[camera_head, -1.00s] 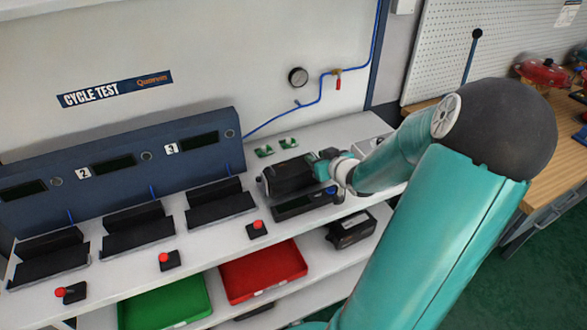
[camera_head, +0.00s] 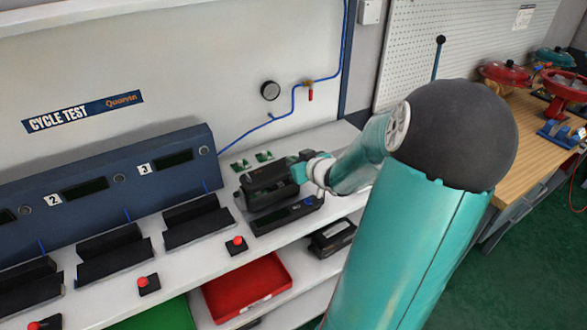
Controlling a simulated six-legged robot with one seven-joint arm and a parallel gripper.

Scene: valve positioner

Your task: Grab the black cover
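A black boxy unit (camera_head: 266,190) stands on the white bench, right of station 3. Its upper part looks like the black cover (camera_head: 266,173), though I cannot make out a clear seam between cover and body. My gripper (camera_head: 301,170) is at the right end of this unit, touching it or very close. The fingers are small and partly hidden against the dark unit, so I cannot see whether they are closed on the cover. A low black device with a small display (camera_head: 287,215) sits just in front of the unit.
Small green parts (camera_head: 252,161) lie behind the unit. Black cradles (camera_head: 198,221) and red push buttons (camera_head: 236,245) line the bench to the left. A red tray (camera_head: 246,288) and another black box (camera_head: 332,236) are on the shelf below. A wooden bench (camera_head: 525,135) stands at right.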

